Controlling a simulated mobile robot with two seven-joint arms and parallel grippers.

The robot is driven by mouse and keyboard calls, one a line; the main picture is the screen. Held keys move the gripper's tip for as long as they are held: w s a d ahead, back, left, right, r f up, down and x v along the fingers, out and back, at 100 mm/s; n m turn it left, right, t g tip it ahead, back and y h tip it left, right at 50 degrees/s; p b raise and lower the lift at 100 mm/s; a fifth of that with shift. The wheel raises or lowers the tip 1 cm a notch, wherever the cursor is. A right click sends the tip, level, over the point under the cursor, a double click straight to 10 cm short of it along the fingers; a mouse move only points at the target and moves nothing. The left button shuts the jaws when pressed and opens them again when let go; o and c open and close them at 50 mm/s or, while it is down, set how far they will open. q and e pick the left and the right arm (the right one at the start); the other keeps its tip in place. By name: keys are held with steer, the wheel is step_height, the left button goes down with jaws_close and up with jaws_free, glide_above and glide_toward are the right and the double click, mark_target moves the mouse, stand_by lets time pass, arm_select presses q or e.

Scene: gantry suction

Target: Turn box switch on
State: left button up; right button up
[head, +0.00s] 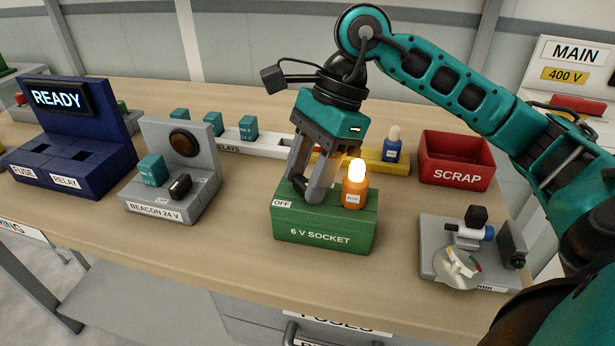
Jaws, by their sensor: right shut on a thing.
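The green 6 V socket box (325,238) stands on the bench in the middle of the head view. An OFF label (282,203) shows on its top left. My right gripper (304,194) points down onto the box's top, shut on the box switch, which its fingers hide. An orange plug unit (354,193) sits upright on the box, right of the fingers, and its bulb (357,168) glows. My left gripper is not in view.
A grey beacon box (170,205) and a blue READY panel (70,150) stand to the left. A red scrap bin (457,175) and a grey instrument plate (440,262) are to the right. A yellow holder (395,168) with a blue unit (393,148) stands behind.

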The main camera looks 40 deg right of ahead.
steer(key=shift+w+n+g, duration=0.1)
steer(key=shift+n+g, duration=0.3)
steer(key=shift+n, duration=0.6)
steer(key=shift+b, duration=0.3)
steer(key=shift+n, duration=0.3)
steer(key=o, duration=1)
steer(key=shift+o, duration=0.3)
